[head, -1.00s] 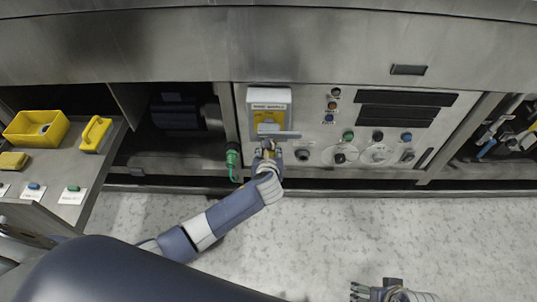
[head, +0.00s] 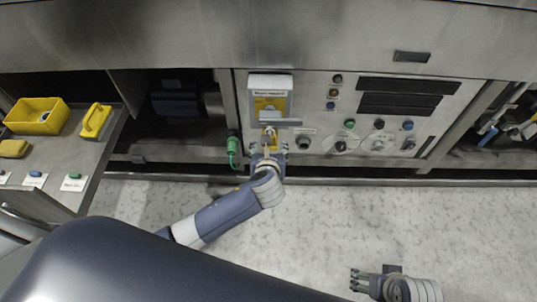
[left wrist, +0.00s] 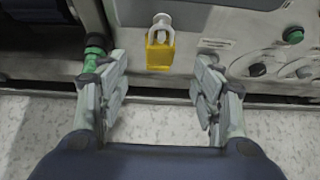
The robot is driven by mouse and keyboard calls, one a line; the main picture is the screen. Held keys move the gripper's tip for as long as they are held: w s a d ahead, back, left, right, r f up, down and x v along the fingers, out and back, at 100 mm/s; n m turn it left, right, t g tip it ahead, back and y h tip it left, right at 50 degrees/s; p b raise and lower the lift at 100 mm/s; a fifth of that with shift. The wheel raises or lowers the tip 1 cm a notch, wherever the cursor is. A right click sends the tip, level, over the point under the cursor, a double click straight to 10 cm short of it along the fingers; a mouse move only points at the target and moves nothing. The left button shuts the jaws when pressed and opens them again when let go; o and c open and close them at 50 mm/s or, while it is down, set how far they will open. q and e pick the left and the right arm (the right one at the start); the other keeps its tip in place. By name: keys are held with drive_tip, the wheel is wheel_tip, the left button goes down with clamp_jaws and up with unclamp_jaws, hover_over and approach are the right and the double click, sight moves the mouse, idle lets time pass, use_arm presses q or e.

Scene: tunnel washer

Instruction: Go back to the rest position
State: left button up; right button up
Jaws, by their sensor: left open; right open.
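My left gripper (head: 268,155) is in front of the control panel (head: 315,95), just below a grey box with a yellow front (head: 270,83). In the left wrist view its fingers (left wrist: 160,95) are spread wide and hold nothing. A yellow padlock (left wrist: 160,54) with a pale shackle hangs ahead, between the fingers in the picture and apart from them. My right gripper (head: 362,281) is low at the bottom of the head view, over the floor, open and empty.
A green connector with a cable (head: 233,148) is close to the left of my left gripper. A shelf (head: 75,155) at the left holds a yellow bin (head: 37,115) and a yellow handled block (head: 95,120). The speckled floor (head: 330,215) below the panel is clear.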

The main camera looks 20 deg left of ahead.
use_arm(q)
drive_tip(key=shift+v, duration=2.5)
